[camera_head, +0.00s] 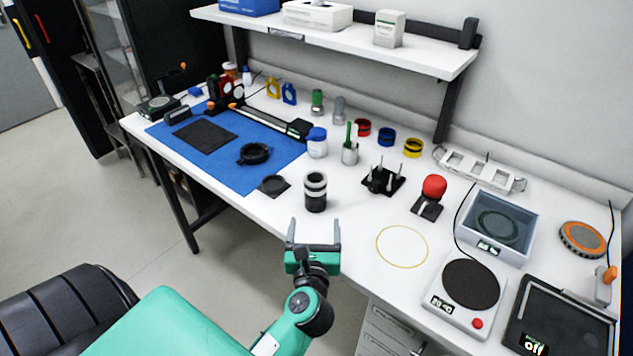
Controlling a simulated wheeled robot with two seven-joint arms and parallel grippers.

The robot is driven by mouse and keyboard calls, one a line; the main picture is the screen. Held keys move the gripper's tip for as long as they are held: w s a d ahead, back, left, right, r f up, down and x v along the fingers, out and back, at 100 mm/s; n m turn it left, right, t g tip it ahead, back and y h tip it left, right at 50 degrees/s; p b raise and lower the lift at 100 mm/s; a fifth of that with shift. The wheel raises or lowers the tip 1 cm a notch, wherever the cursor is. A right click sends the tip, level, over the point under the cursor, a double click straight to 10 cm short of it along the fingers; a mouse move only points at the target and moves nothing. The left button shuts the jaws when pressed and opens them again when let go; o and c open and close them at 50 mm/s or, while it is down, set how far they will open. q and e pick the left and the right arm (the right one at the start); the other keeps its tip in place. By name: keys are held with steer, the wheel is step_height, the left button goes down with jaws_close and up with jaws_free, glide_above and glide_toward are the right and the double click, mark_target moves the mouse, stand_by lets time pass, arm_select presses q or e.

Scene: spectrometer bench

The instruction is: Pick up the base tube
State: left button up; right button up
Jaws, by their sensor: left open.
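A short upright cylinder with black and pale bands (315,193), which looks like the base tube, stands on the white bench near its front edge. My left gripper (314,226) is at the bench's front edge, just on the near side of the tube. Its two fingers are spread and point toward the tube, with nothing between them. In the picture the fingertips lie just below the tube's foot. I cannot tell their exact height or gap from it. My right gripper is not in view.
Left of the tube are a small dark square pad (273,186), a black ring (254,153) and a blue mat (165,135). Behind it are a blue-lidded jar (317,146) and a pen cup (349,155). A black pronged stand (383,181) is to its right.

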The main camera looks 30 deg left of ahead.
mark_target(316, 197)
arm_select(q)
steer(key=shift+x, duration=1.25)
steer(key=shift+w+a+r+p, duration=0.2)
steer(key=shift+w+a+p, duration=0.15)
steer(key=shift+w, duration=0.2)
steer(key=shift+w+a+r+p, duration=0.15)
steer(key=shift+w+a+p, duration=0.2)
steer(key=shift+w, duration=0.2)
steer(key=x, duration=0.3)
steer(key=shift+f, duration=0.25)
steer(key=shift+p+x, duration=0.45)
steer(key=shift+x, duration=0.35)
steer(key=w+a, duration=0.1)
steer(key=w+a+f+p, duration=0.1)
steer(key=w, duration=0.1)
steer(key=shift+a, duration=0.1)
steer(key=shift+w+a, duration=0.2)
steer(key=shift+w, duration=0.05)
steer(key=shift+w+f, duration=0.1)
steer(key=c, duration=1)
steer(key=shift+c, duration=1.3)
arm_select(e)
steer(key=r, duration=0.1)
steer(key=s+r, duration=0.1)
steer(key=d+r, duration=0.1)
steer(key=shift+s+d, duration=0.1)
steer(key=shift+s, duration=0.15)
